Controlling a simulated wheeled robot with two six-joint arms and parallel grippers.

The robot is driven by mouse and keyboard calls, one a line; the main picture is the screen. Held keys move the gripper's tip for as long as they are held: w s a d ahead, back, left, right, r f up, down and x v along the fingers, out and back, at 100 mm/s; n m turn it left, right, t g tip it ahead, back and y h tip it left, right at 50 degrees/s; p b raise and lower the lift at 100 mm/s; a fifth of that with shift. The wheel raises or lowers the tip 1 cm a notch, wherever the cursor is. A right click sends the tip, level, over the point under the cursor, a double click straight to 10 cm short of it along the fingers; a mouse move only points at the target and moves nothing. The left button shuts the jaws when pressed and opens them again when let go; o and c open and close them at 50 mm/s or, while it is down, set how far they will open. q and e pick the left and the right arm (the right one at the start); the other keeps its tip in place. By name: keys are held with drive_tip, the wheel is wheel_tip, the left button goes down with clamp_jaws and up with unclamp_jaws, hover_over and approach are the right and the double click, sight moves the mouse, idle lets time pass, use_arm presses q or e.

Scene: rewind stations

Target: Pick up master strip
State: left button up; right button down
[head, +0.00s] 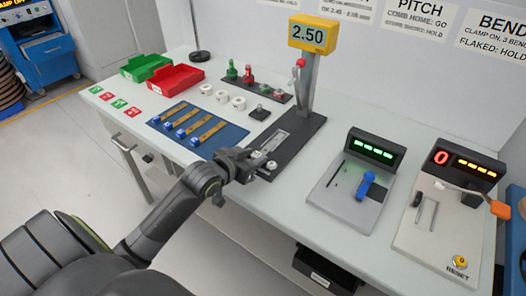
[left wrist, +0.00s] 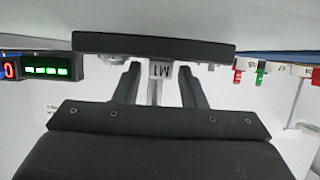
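A light strip end with a tag reading M1 (left wrist: 159,72) shows in the left wrist view, between the two fingers of my left gripper (left wrist: 160,88). A gap shows on each side, so the fingers stand open around or beside it; depth is hard to tell. In the head view my left gripper (head: 262,164) is at the near end of the dark base plate (head: 300,134) of the 2.50 gauge and covers part of it. A pale slotted piece (head: 272,145) lies on that plate. My right gripper is in neither view.
A blue mat (head: 234,133) with several tagged brass strips lies left of the gripper. Red (head: 176,80) and green trays, white rolls and a post with a yellow 2.50 display (head: 312,36) stand behind. Two display stations (head: 362,180) (head: 450,215) stand on the right. White table between is clear.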

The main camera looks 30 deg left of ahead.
use_arm(q)
clamp_jaws()
drive_tip(key=shift+r, duration=0.1)
